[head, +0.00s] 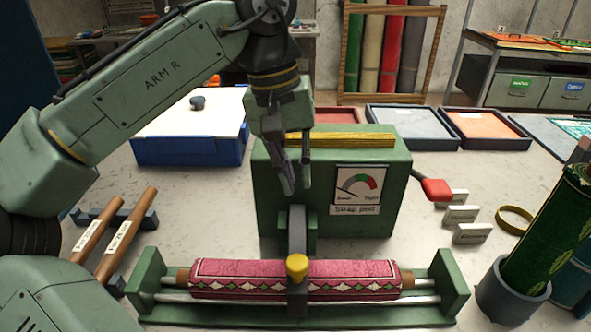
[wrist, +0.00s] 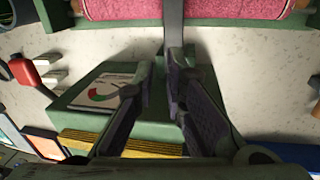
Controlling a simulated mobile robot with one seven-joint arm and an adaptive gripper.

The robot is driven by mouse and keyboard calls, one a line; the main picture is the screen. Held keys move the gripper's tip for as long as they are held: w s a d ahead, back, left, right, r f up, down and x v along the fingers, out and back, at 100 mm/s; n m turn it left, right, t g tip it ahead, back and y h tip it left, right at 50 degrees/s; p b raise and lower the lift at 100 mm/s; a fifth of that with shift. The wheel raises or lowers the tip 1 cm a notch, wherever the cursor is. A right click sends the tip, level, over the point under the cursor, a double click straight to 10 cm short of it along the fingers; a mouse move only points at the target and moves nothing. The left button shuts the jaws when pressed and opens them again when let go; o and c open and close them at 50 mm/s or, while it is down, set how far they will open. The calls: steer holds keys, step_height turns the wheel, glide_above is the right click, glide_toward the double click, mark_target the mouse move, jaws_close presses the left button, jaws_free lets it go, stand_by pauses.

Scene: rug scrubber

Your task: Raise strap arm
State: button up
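The strap arm (head: 297,232) is a dark grey bar on the front of the green strap post (head: 275,180). It reaches down and forward across the pink patterned rug roll (head: 235,280). A yellow knob (head: 297,267) sits on its front part, over the roll. My gripper (head: 297,185) points down just above the rear end of the bar, in front of the post's face. Its fingers are apart, with nothing visible between them. In the wrist view, the gap between the fingertips (wrist: 161,68) shows, with the strap arm (wrist: 173,25) beyond. Contact with the bar cannot be told.
A red-ended lever (head: 436,189) sticks out right of the post, near small label blocks (head: 472,233). A green roll (head: 545,230) stands in a grey holder at right. Wooden-handled tools (head: 125,235) lie left. A blue-sided box (head: 185,150) stands behind.

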steer(key=o, duration=0.8)
steer(key=shift+c, duration=0.2)
step_height(320, 180, up, 12)
steer(key=a, duration=0.2)
steer(key=shift+o, duration=0.2)
steer(key=shift+f, duration=0.1)
